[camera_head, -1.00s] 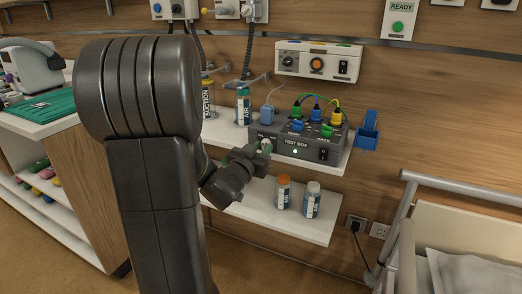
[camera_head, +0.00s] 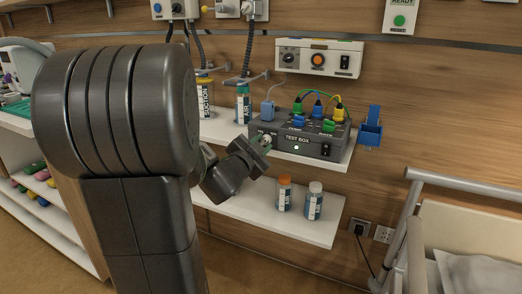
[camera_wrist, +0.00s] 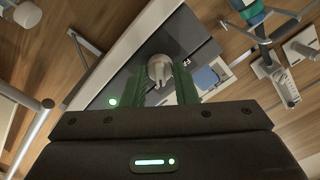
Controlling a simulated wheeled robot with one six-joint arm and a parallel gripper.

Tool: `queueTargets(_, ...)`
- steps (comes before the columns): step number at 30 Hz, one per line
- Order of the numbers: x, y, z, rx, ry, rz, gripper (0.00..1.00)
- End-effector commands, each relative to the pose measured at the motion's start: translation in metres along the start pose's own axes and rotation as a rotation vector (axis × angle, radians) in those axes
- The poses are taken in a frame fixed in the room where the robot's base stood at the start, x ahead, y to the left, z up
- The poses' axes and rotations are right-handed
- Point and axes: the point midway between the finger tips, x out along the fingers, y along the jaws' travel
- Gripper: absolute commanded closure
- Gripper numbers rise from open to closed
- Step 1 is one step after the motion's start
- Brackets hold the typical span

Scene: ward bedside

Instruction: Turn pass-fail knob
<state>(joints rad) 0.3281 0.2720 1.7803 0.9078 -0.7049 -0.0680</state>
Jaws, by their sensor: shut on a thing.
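The grey test box (camera_head: 310,143) stands on the upper white shelf, with a lit green lamp on its front and coloured plugs and cables on top. My gripper (camera_head: 262,143) is at the left part of the box's front. In the wrist view, a pale round knob (camera_wrist: 160,68) sits between the two fingers of my gripper (camera_wrist: 160,84), and the fingers are shut on it. The knob's pointer ridge is visible, but its label is too small to read. In the head view my gripper mostly hides the knob.
An orange-capped bottle (camera_head: 283,193) and a white-capped bottle (camera_head: 314,201) stand on the lower shelf. A blue holder (camera_head: 369,128) hangs right of the box. A bed rail (camera_head: 400,235) is at the lower right. A wall panel (camera_head: 318,58) hangs above.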

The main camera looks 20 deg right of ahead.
Motion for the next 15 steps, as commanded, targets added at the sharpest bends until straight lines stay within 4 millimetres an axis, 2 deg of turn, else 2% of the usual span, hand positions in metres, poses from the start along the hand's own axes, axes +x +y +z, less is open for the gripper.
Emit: queueTargets(15,-0.0001,0.0005,0.0009,0.097,-0.002,0.002,0.97)
